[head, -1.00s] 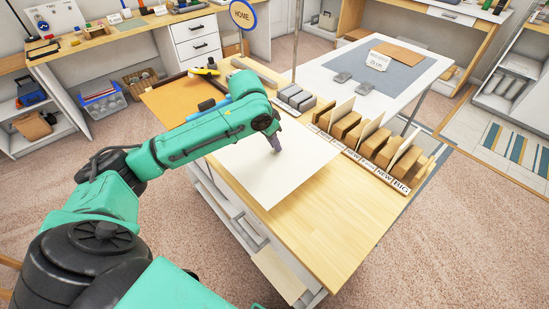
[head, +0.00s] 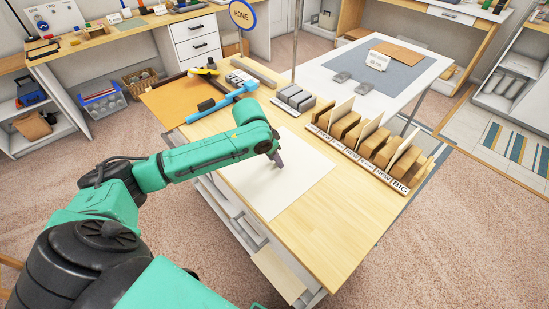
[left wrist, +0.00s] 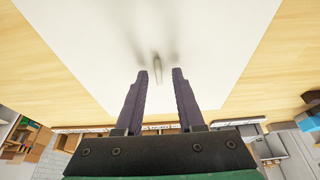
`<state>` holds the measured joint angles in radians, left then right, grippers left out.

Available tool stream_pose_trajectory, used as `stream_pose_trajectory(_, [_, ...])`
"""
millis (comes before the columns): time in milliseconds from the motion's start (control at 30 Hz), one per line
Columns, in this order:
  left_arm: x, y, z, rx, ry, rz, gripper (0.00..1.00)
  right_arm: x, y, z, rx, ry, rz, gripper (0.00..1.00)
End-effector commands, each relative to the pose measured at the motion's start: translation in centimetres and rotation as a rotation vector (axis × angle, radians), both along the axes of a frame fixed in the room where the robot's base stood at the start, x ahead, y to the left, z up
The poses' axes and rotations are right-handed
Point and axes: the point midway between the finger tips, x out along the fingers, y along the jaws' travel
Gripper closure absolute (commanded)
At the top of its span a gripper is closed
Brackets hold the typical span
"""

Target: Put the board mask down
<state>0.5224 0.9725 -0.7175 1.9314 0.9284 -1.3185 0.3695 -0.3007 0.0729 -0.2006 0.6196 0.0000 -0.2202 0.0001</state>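The board mask appears to be the large cream sheet (head: 285,190), lying flat on the light wood worktop (head: 345,215) as far as I can tell. It also fills the middle of the left wrist view (left wrist: 100,35). A small grey upright tab (left wrist: 157,68) stands on it. My left gripper (head: 279,166) is over the middle of the sheet. In the left wrist view its two fingers (left wrist: 159,74) are apart, with the tab between and just beyond their tips, touching neither. My right gripper is not in view.
A rack of brown cardboard pieces (head: 365,140) lines the worktop's right edge. Grey blocks (head: 296,97), a blue tool (head: 225,100) and a brown sheet (head: 175,100) are at the far end. The worktop's near end is clear.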

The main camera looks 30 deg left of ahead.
Motion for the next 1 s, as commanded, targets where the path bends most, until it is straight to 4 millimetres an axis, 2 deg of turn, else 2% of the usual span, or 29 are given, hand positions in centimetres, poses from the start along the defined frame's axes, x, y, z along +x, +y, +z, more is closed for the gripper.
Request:
stream_pose_trajectory(167, [-0.2, 0.1, 1.1, 0.0, -0.003, 0.0, 0.62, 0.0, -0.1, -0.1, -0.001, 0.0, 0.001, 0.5])
stream_pose_trajectory(267, [-0.9, 0.4, 3.1, 0.002, -0.005, 0.0, 0.62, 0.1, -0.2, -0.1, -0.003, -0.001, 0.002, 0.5])
stream_pose_trajectory(500, [-3.1, 1.2, 9.2, 0.003, -0.005, 0.0, 0.62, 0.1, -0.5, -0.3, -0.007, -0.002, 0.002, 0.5])
stream_pose_trajectory(600, [-3.6, 1.3, 10.7, 0.001, -0.003, 0.001, 0.62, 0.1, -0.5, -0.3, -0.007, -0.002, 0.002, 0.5])
stream_pose_trajectory(733, [-4.0, 1.4, 11.5, 0.001, 0.0, 0.001, 0.62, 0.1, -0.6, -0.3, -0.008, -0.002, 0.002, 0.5])
stream_pose_trajectory(1000, [-4.0, 1.4, 11.5, 0.0, 0.0, 0.001, 0.62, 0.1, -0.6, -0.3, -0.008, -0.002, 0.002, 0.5])
